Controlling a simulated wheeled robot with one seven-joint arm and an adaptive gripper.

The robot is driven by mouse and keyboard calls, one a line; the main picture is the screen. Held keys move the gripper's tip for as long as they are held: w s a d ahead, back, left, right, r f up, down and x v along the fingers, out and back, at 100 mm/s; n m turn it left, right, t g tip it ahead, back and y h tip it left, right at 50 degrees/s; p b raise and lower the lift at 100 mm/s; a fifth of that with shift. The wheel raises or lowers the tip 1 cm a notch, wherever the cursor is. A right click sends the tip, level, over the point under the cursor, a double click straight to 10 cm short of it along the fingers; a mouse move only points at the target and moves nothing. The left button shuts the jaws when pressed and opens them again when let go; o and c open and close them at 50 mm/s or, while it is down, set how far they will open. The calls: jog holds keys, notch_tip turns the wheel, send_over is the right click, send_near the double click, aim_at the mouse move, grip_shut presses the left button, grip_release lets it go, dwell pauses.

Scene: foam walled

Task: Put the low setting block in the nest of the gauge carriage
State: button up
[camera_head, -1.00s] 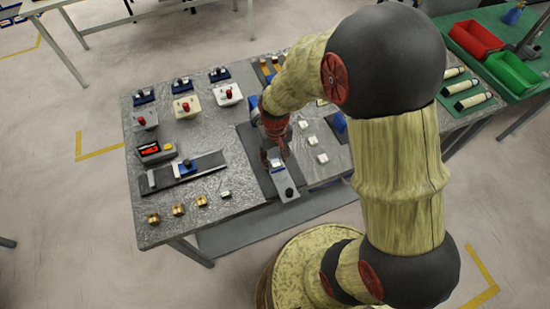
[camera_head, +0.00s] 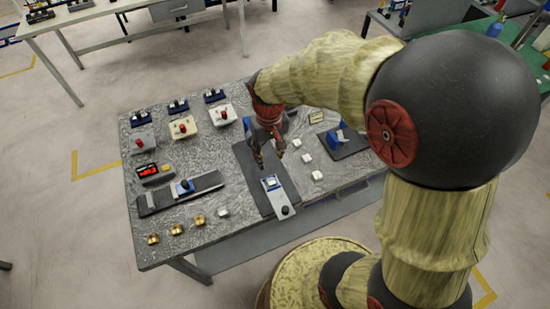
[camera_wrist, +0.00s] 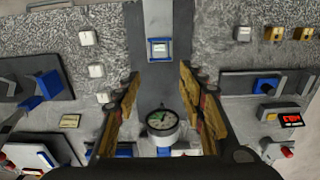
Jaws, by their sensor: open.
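The gauge carriage (camera_head: 284,209) is a grey slide on a dark base, with a blue-framed nest (camera_head: 271,182); the nest also shows in the wrist view (camera_wrist: 160,49). A pale square face shows inside the frame; I cannot tell whether it is a block or the nest floor. Three pale blocks stand in a row right of the base (camera_head: 307,157), and one stands left of it (camera_head: 223,212). Which is the low setting block is not clear. My gripper (camera_wrist: 159,72) is open and empty above the base, between the nest and the dial gauge (camera_wrist: 161,121).
A second slide with a blue part (camera_head: 184,187) and a red-lit display (camera_head: 148,171) are at the left. Several brass pieces (camera_head: 177,229) line the front edge. A blue stand on a dark plate (camera_head: 342,140) is at the right. Grey, cream and white red-knobbed boxes stand at the back left.

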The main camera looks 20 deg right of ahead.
jog(key=s+r+t, duration=0.5)
jog(key=s+r, duration=0.9)
jog(key=r, duration=0.4)
jog(key=shift+r+t, duration=0.3)
jog(key=shift+f, duration=0.1)
notch_tip(320, 180, down, 2)
jog(key=b, duration=0.2)
jog(key=shift+w+f+b, duration=0.1)
jog(key=shift+f+b, duration=0.05)
jog(key=shift+b, duration=0.15)
